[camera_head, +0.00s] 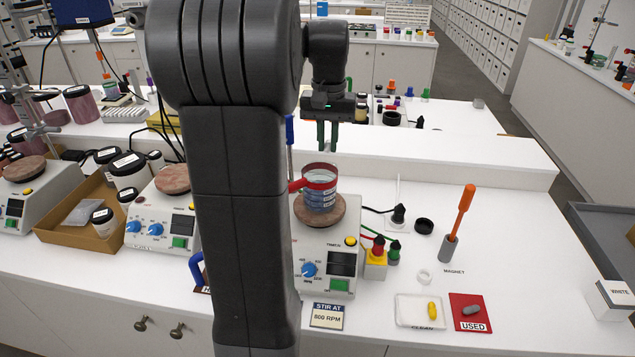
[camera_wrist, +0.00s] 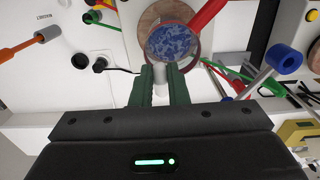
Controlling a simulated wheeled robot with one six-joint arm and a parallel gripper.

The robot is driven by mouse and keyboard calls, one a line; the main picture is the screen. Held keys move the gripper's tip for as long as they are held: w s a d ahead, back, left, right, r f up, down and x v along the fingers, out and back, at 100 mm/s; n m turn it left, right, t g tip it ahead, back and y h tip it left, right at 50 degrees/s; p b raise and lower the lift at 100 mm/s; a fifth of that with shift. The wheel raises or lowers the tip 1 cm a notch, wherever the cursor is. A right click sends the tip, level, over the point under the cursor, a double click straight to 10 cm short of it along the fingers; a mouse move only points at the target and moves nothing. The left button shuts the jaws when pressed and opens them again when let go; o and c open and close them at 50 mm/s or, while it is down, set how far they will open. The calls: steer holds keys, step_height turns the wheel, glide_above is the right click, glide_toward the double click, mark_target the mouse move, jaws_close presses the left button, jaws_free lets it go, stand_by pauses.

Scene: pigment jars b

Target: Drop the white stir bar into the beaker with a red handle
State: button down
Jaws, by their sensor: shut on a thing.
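The beaker (camera_head: 321,201) has a red rim band and a red handle (camera_head: 298,185) and holds blue contents. It stands upright on the round brown top of a stirrer plate (camera_head: 328,262). My gripper (camera_head: 328,142) is above and behind it in the head view, its green fingers pointing down. In the wrist view my gripper (camera_wrist: 160,86) is shut on the white stir bar (camera_wrist: 160,91), which shows between the fingertips. There the beaker (camera_wrist: 172,46) lies just beyond the fingertips, with its red handle (camera_wrist: 208,14) to the upper right. The bar appears outside the beaker's mouth.
A clear tray (camera_head: 405,314) holds a yellow bar; a red card marked USED (camera_head: 483,322) holds a grey one. An orange-handled magnet tool (camera_head: 458,222) stands at right. Black, red and green plugs are beside the stirrer. A raised white ledge (camera_head: 440,160) runs behind.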

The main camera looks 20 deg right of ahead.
steer(key=shift+s+a+f+b, duration=0.1)
steer(key=shift+s+f+b, duration=0.05)
steer(key=shift+f+b, duration=0.55)
step_height(320, 180, down, 4)
steer(key=b, duration=0.3)
steer(key=shift+f+b, duration=0.2)
steer(key=shift+b, duration=0.2)
steer(key=c, duration=1.3)
jaws_free()
step_height(320, 180, up, 14)
steer(key=shift+f, duration=0.1)
